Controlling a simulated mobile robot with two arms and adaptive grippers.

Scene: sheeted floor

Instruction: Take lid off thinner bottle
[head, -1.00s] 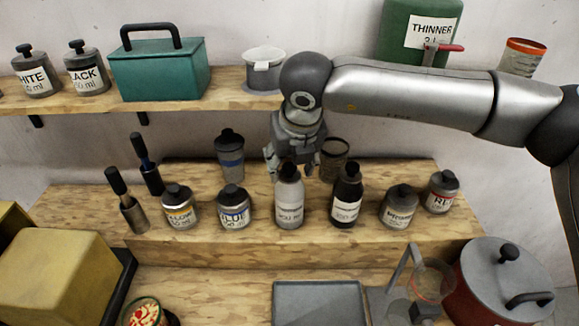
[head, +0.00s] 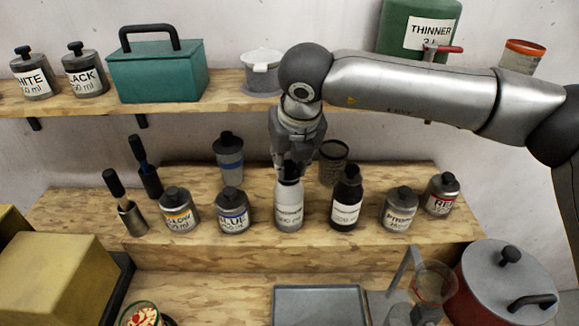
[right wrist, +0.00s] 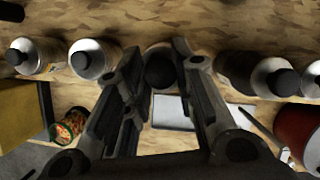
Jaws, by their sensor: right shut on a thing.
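A light grey bottle (head: 289,208) stands upright in the middle of the lower wooden shelf. Its small label is too blurred to read for certain. My right gripper (head: 288,163) comes down from above and is shut on the bottle's black lid, which it mostly hides in the head view. In the right wrist view the round black lid (right wrist: 160,72) sits between the two fingers. The lid still appears to be on the bottle's neck. A green container (head: 405,32) marked THINNER stands on the upper shelf at right. My left gripper is not in view.
A dark bottle (head: 346,205) stands close on the right and the BLUE jar (head: 232,218) on the left. An open dark cup (head: 333,172) and a blue-banded bottle (head: 229,160) stand behind.

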